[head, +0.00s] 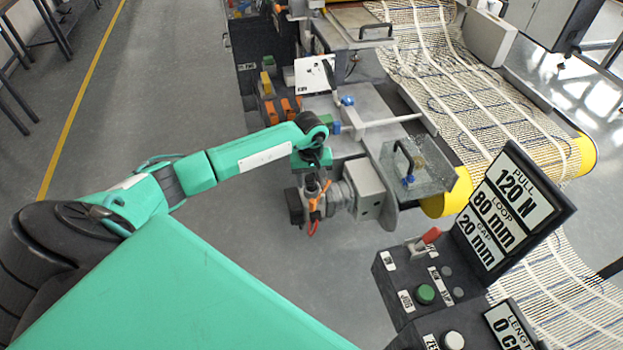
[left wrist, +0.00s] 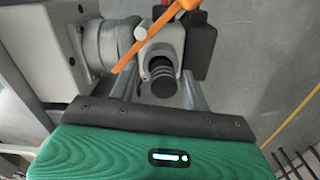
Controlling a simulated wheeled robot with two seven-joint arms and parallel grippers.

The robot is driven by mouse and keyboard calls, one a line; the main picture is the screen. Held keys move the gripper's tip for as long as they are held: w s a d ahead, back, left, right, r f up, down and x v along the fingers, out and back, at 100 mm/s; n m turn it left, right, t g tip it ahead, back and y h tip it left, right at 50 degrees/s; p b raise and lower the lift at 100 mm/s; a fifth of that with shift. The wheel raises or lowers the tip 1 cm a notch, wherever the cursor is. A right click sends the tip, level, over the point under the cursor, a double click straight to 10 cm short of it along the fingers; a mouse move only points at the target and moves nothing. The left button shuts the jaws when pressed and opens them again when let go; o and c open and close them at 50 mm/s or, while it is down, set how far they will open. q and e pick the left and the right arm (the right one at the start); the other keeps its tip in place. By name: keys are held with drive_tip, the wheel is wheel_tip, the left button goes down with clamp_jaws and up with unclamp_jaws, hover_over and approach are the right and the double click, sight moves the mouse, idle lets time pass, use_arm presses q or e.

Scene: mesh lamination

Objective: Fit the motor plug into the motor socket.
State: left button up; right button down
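The motor plug (left wrist: 160,48) is a grey housing with a black ribbed cable end facing the left wrist camera. My left gripper (left wrist: 161,80) has its two grey fingers along either side of the plug, with the tips seeming to meet its sides. In the head view my left gripper (head: 315,183) points down beside the motor (head: 340,195). An orange lever (left wrist: 155,38) crosses above the plug in the left wrist view. The motor socket itself is hidden behind plug and lever, so I cannot tell whether the plug is seated. My right gripper is out of view.
A grey gearbox (head: 368,188) sits right of the motor, and a black box (head: 295,206) left of it. A clear guard with a handle (head: 425,172) and a control panel (head: 425,292) stand to the right. The floor (head: 170,90) at left is open.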

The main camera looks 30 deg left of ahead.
sight(311, 178)
use_arm(q)
drive_tip(key=shift+r, duration=0.4)
wheel_tip(311, 178, up, 12)
drive_tip(key=b, duration=0.3)
drive_tip(key=shift+f+b, duration=0.25)
drive_tip(key=shift+b, duration=0.15)
